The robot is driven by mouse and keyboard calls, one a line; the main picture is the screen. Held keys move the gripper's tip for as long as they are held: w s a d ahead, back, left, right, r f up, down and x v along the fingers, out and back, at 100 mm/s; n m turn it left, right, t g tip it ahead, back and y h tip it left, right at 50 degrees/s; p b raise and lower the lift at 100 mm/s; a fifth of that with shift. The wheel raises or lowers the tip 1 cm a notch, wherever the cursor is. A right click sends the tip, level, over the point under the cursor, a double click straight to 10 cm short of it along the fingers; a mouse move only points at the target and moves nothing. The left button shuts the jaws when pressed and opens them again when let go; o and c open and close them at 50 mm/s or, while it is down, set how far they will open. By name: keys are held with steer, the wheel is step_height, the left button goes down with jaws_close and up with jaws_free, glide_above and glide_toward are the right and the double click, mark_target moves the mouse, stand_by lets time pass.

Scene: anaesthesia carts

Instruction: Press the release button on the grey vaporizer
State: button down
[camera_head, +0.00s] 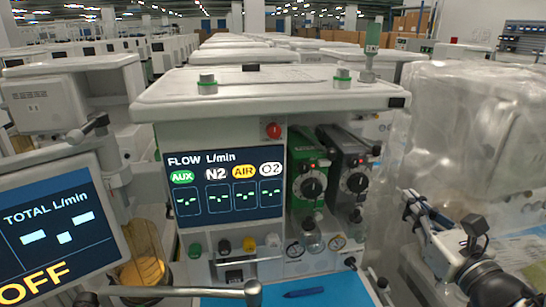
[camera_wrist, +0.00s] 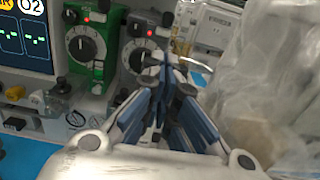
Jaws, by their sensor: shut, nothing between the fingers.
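The grey vaporizer (camera_head: 350,160) stands upright on the machine front, just right of the green vaporizer (camera_head: 305,165). It has a black and white dial, and its upper part shows in the wrist view (camera_wrist: 133,38). A small red spot (camera_wrist: 149,33) shows above its dial; I cannot tell whether this is the release button. My gripper (camera_head: 408,206) is right of the grey vaporizer in the head view. In the wrist view my gripper (camera_wrist: 165,68) is shut and empty, its blue-grey fingers pointing toward the vaporizer and hiding its lower part. Contact is not visible.
A flow screen (camera_head: 228,184) is left of the vaporizers. Knobs and small gauges (camera_head: 294,250) sit below them. A blue work surface (camera_head: 320,292) holds a blue pen (camera_head: 303,293). A plastic-covered machine (camera_head: 460,140) stands close on the right.

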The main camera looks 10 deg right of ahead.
steer(key=w, duration=0.2)
steer(key=p, duration=0.7)
glide_toward(372, 158)
steer(key=w+f, duration=0.2)
steer(key=w, duration=0.4)
steer(key=shift+w+d+r, duration=0.1)
steer(key=shift+w+d, duration=0.15)
steer(key=shift+w, duration=0.25)
